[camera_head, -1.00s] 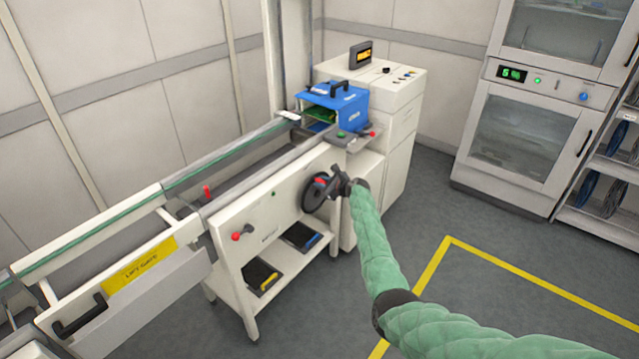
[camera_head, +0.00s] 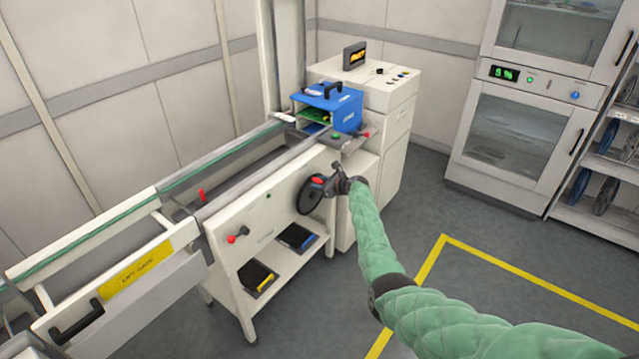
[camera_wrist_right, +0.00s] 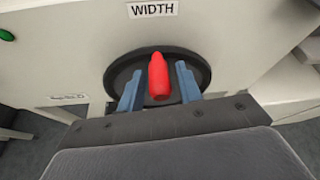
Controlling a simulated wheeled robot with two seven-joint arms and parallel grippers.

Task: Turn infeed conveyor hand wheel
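The hand wheel (camera_head: 309,197) is a dark disc on the front of the white infeed conveyor (camera_head: 222,232), under a WIDTH label (camera_wrist_right: 152,9) in the right wrist view. Its red handle knob (camera_wrist_right: 158,78) sticks out toward the wrist camera. My right gripper (camera_head: 331,178) is at the wheel. In the right wrist view its two blue-grey fingers (camera_wrist_right: 159,82) stand on either side of the red knob, with a narrow gap showing on each side, so it looks open around the knob. My left gripper is not in view.
A blue box (camera_head: 335,107) sits at the conveyor's far end beside a white control cabinet (camera_head: 372,88). A lift gate (camera_head: 135,275) is at the left. A red-knobbed lever (camera_head: 237,235) projects from the conveyor front. Grey floor with a yellow line (camera_head: 426,265) lies open at right.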

